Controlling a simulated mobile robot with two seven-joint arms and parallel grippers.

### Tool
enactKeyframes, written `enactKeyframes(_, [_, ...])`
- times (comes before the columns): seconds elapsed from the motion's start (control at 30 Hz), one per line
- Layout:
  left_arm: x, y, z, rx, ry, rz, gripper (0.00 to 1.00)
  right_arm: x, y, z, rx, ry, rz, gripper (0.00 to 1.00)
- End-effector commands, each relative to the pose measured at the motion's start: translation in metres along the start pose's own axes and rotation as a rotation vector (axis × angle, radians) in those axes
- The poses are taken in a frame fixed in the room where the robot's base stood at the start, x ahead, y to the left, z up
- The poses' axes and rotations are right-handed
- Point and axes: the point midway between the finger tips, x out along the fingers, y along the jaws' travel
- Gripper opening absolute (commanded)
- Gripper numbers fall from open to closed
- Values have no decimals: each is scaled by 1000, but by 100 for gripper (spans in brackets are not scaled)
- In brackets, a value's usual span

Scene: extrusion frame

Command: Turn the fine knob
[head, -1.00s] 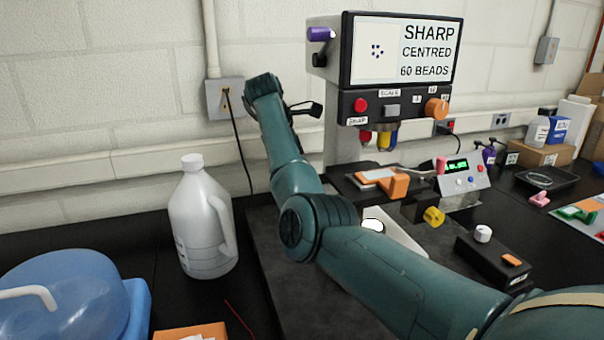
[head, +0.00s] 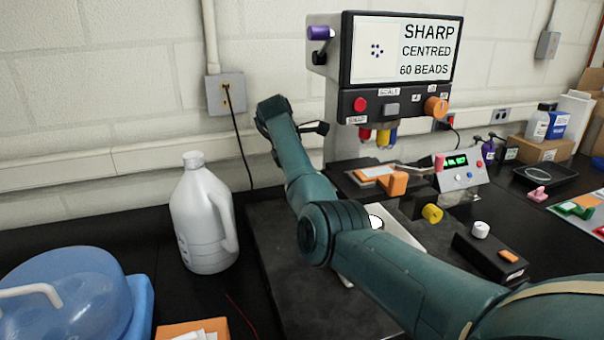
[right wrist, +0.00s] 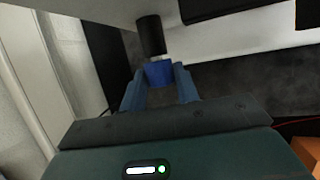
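My right arm comes in from the lower right in the head view. Its gripper (head: 312,128) is at the left side of the instrument's column, below a purple knob (head: 320,33) and a black knob (head: 320,60). In the right wrist view, the two fingers of my right gripper (right wrist: 161,82) stand on either side of a blue knob-like piece (right wrist: 158,72). A black cylinder (right wrist: 150,35) is just beyond it. I cannot tell whether the fingers touch the blue piece, or which knob is the fine one. My left gripper is not in view.
The instrument's screen (head: 405,50) reads "SHARP CENTRED 60 BEADS". A white jug (head: 203,225) stands left of my right arm, with a blue container (head: 65,295) nearer. A cable (head: 240,150) hangs on the wall.

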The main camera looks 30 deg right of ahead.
Motion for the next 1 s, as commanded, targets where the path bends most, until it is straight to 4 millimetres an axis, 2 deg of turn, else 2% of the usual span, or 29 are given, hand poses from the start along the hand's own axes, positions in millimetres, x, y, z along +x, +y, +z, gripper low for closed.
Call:
enactKeyframes(0.03, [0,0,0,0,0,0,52,0,0,0,0,0,0,26])
enactKeyframes(0.27, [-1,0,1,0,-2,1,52,0,0,0,0,0,0,8])
enactKeyframes(0.63, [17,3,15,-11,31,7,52,4,-1,-8,43,10,123,8])
enactKeyframes(1.0, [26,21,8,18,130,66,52,2,-5,-4,121,3,301,8])
